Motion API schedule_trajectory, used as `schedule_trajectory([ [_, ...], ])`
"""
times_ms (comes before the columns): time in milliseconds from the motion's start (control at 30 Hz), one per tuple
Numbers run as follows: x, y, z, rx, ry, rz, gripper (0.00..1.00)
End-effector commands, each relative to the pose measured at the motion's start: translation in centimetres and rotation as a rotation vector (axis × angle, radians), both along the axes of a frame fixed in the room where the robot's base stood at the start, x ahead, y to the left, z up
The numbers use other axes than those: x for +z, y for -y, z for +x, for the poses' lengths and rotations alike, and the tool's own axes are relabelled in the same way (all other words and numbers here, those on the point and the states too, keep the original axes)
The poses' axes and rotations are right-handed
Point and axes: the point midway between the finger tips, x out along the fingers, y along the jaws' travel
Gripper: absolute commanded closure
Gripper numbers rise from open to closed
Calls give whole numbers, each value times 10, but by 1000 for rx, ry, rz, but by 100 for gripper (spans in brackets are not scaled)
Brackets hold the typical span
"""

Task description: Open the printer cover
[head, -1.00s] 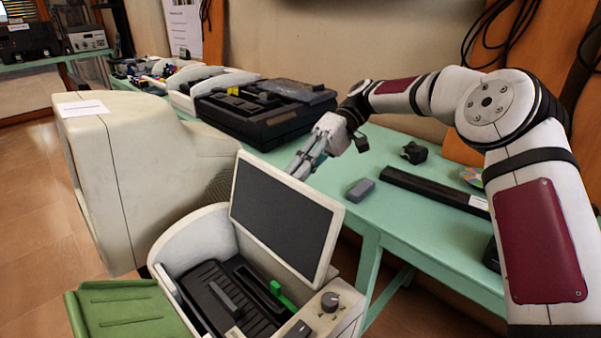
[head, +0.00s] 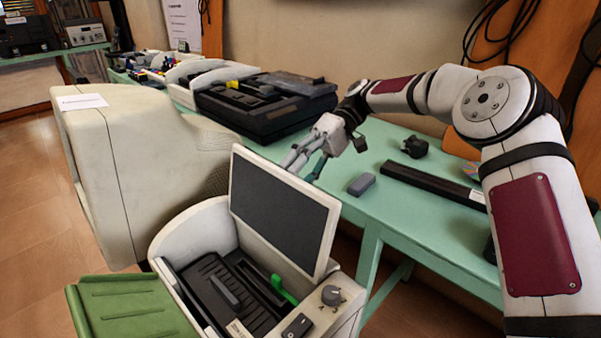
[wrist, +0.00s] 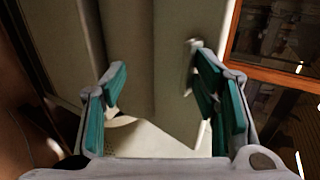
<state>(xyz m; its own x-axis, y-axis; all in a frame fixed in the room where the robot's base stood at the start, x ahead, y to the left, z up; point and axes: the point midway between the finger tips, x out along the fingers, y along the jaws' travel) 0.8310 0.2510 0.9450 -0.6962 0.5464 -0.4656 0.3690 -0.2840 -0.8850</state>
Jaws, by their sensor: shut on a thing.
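The printer (head: 190,233) is a white machine in the front middle of the head view, with a black inner bay and a green tray at its left. Its cover (head: 285,215), a white-framed panel with a dark inner face, stands raised and tilted above the bay. My gripper (head: 300,168) is behind the cover's upper right edge, with its contact partly hidden there. In the wrist view, the teal-padded fingers (wrist: 160,82) stand apart, with pale surfaces between and beyond them. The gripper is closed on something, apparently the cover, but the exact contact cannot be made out.
A large beige monitor (head: 140,175) stands left of the printer. Behind it, a green table (head: 430,235) holds a black machine (head: 265,112), a small grey block (head: 361,185), a long black bar (head: 433,187) and a black plug-like object (head: 415,147).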

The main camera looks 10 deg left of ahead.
Motion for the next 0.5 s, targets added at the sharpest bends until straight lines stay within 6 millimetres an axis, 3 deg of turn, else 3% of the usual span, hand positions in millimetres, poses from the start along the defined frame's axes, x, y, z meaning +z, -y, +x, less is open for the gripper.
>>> schedule_trajectory([
  [33,-8,1,-1,1,-3,-14,67],
  [200,-7,3,2,1,-3,-12,70],
  [500,14,22,28,-1,0,-5,72],
])
